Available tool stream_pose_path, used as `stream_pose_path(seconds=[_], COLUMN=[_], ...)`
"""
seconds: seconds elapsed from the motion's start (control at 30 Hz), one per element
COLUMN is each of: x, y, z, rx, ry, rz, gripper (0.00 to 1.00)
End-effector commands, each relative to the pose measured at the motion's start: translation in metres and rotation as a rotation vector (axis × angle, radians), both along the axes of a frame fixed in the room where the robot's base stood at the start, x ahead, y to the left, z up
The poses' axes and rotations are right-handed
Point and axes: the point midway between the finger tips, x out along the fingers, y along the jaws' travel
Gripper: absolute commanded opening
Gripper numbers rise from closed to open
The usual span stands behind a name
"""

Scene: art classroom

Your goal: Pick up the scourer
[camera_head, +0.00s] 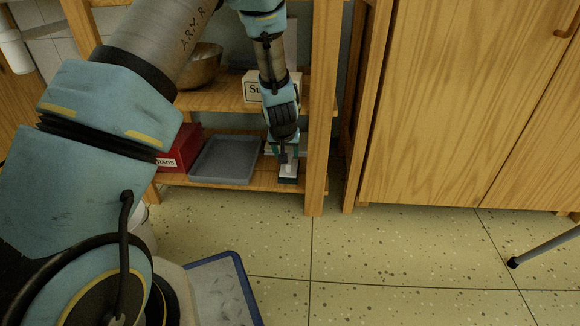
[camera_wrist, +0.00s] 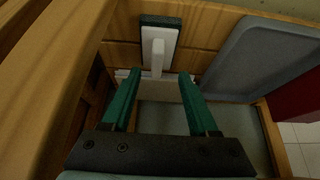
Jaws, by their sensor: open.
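The scourer appears to be the block with a white top, a dark green underside and a raised white handle in the wrist view (camera_wrist: 160,37). It lies on the lower wooden shelf, and in the head view it shows as a small pale block (camera_head: 288,172) near the shelf's front edge. My gripper (camera_wrist: 159,75) is open, its two green fingers apart, with the near end of the handle close to the gap between their tips. I cannot tell whether they touch it. In the head view my gripper (camera_head: 285,153) is just above and behind the scourer, partly hidden by my wrist.
A grey tray (camera_head: 224,160) lies beside the scourer, with a red box (camera_head: 181,152) beyond it. A wooden post (camera_head: 317,120) stands close on the other side. The upper shelf (camera_head: 215,98) holds a metal bowl (camera_head: 201,66) and a labelled box (camera_head: 251,88).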

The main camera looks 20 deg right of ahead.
Motion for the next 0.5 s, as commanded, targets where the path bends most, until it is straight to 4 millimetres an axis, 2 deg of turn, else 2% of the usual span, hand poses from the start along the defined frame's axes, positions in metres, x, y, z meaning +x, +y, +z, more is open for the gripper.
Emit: stream_pose_path(seconds=[0.5], x=[0.014], y=[-0.009], z=[-0.032], rx=[0.001], ry=[-0.002], rz=[0.000], gripper=[0.60])
